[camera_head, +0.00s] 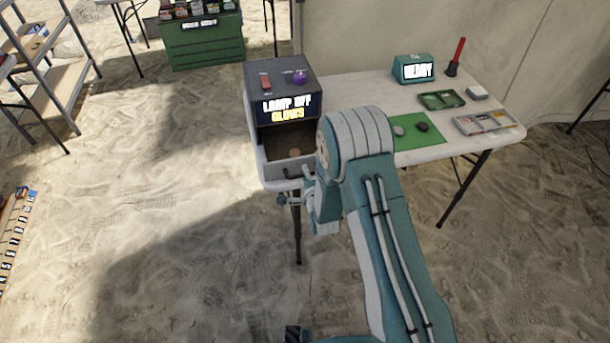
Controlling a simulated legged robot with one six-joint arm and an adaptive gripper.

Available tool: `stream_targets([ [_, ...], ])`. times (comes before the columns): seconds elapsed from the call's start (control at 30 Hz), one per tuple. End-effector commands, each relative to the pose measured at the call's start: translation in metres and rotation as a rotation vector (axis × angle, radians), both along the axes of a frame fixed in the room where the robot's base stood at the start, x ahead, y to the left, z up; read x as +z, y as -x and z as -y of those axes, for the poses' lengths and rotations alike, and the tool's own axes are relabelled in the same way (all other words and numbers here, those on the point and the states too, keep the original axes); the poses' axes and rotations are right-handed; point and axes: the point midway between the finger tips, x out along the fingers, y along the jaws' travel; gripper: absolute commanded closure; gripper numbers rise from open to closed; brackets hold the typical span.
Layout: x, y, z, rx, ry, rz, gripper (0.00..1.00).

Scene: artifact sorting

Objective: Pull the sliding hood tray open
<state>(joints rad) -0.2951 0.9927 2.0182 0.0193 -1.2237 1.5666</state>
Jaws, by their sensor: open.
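The dark hood box (254,88) stands on the left end of the white table, with a red switch and a purple knob on top and a sign reading "LAMP OFF" and "GLOWS". Its sliding tray (275,170) sticks out at the front below the sign, and its brown inside shows. A small pale item (295,152) appears to lie in it. My gripper (292,200) is open just below and in front of the tray's front wall, partly hidden by my arm. I cannot tell whether it touches the tray.
The table (350,92) also holds a green mat (432,134) with two stones, a green tray (441,100), a grey tray (484,123) and a "READY" box (414,68). Sandy floor in front is free. A shelf (62,75) stands far left.

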Motion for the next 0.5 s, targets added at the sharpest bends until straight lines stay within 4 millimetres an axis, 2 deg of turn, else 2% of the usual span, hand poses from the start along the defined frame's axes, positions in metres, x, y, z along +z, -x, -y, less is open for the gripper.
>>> stream_targets([
  [0.17, 0.001, 0.001, -0.002, 0.002, 0.0, 0.004, 0.49],
  [0.27, 0.003, 0.008, 0.0, 0.002, 0.001, 0.002, 0.49],
  [0.5, 0.012, 0.049, 0.013, 0.002, 0.0, 0.001, 0.49],
])
